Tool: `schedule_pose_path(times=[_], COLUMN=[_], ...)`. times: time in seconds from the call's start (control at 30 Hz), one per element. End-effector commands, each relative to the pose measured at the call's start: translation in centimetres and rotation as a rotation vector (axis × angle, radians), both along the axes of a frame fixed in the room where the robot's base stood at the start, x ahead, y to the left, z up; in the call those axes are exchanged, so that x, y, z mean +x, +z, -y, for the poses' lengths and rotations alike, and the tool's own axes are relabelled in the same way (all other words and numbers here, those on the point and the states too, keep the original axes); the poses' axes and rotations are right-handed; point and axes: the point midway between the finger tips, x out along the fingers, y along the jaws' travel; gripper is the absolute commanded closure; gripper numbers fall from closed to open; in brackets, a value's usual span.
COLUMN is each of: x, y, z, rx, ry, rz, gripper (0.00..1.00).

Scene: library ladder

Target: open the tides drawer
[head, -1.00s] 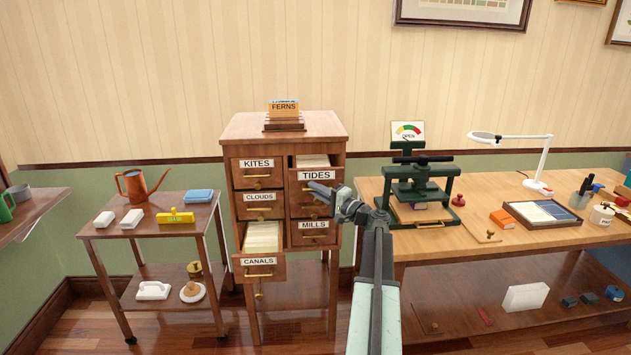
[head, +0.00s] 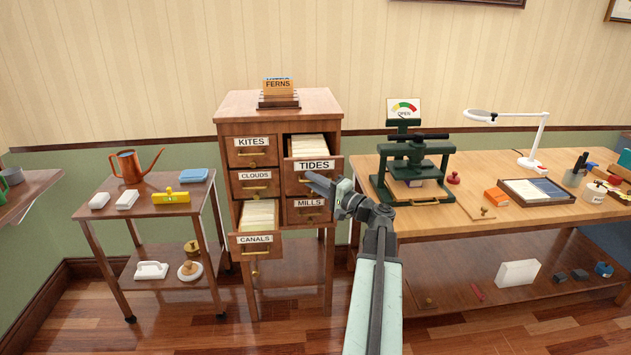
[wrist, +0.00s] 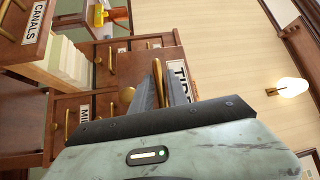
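The wooden card cabinet (head: 278,105) stands against the wall. Its tides drawer (head: 296,184), at the upper right, is pulled partway out, with pale cards (head: 308,145) showing inside. The TIDES label also shows in the wrist view (wrist: 180,82), partly hidden by a finger. My gripper (head: 312,182) is at the front of this drawer. In the wrist view its two fingers (wrist: 162,92) close around the brass handle (wrist: 157,70). The handle is mostly hidden in the head view.
The canals drawer (head: 258,246) also stands open at the lower left. The kites (head: 252,153), clouds and mills (head: 308,212) drawers are shut. A trolley (head: 150,214) stands left, and a workbench (head: 465,222) with a green press (head: 415,165) stands right.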

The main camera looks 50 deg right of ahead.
Motion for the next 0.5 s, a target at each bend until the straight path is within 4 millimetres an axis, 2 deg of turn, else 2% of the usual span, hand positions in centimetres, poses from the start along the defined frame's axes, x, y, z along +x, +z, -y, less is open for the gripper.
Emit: schedule_pose_path(times=[0.3, 0.37, 0.5], x=[-0.3, -1.0, -3.8], y=[0.0, -0.2, -0.6], z=[0.1, 0.1, 0.3], rx=[0.000, 0.000, 0.000], ry=[-0.002, -0.002, -0.004], rz=[0.001, 0.001, 0.002], gripper=[0.80, 0.80, 0.80])
